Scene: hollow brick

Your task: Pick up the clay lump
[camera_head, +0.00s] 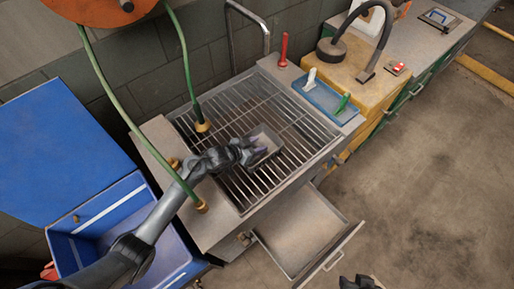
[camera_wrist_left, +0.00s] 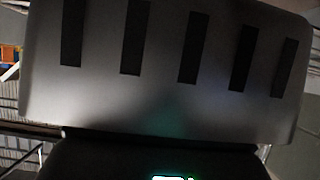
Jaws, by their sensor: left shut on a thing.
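A grey block (camera_head: 264,138) is at the metal grate of the sink, in the head view. My left gripper (camera_head: 250,152) reaches in from the left and is shut on it. In the left wrist view the grey block (camera_wrist_left: 160,100) fills most of the picture, with several dark slots in its face. I cannot tell whether it rests on the grate or is held just above. No separate clay lump can be made out. My right gripper (camera_head: 360,283) shows only as a dark tip at the bottom edge, and its fingers cannot be read.
The grate (camera_head: 300,125) is otherwise bare. Green hoses (camera_head: 140,133) hang close to my left arm. An open drawer (camera_head: 300,240) juts out in front; a blue bin (camera_head: 120,215) stands left.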

